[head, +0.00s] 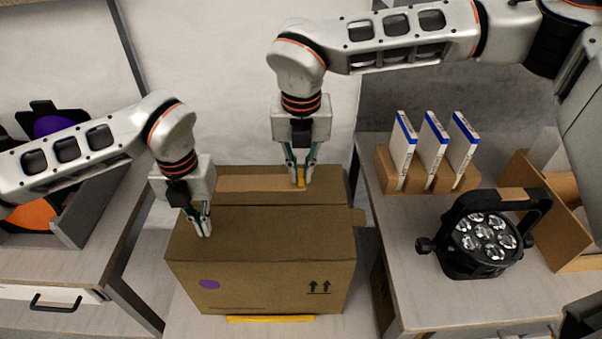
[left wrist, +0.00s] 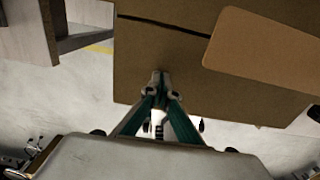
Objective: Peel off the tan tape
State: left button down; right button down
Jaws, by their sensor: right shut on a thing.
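A brown cardboard box (head: 275,245) stands closed, with a dark seam across its top. The tan tape (head: 255,184) is a flat strip over the rear part of the top; it also shows large in the left wrist view (left wrist: 262,52). My right gripper (head: 300,183) is shut at the strip's right end, with a small yellow-orange tab between its fingers. My left gripper (head: 205,234) has its fingertips together at the front left of the box top. In the left wrist view its fingers meet over bare cardboard. I cannot tell how much of the tape is lifted.
A right-hand table holds a black par can light (head: 482,240), a wooden rack (head: 420,176) with several white-and-blue boxes, and an open cardboard box (head: 560,220). A grey bin (head: 85,205) stands on the left bench. Yellow tape (head: 270,318) shows below the box front.

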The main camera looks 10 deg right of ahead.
dwell(0.3)
pick_arm(q)
jog(key=shift+r, duration=3.5)
jog(key=shift+s, duration=0.1)
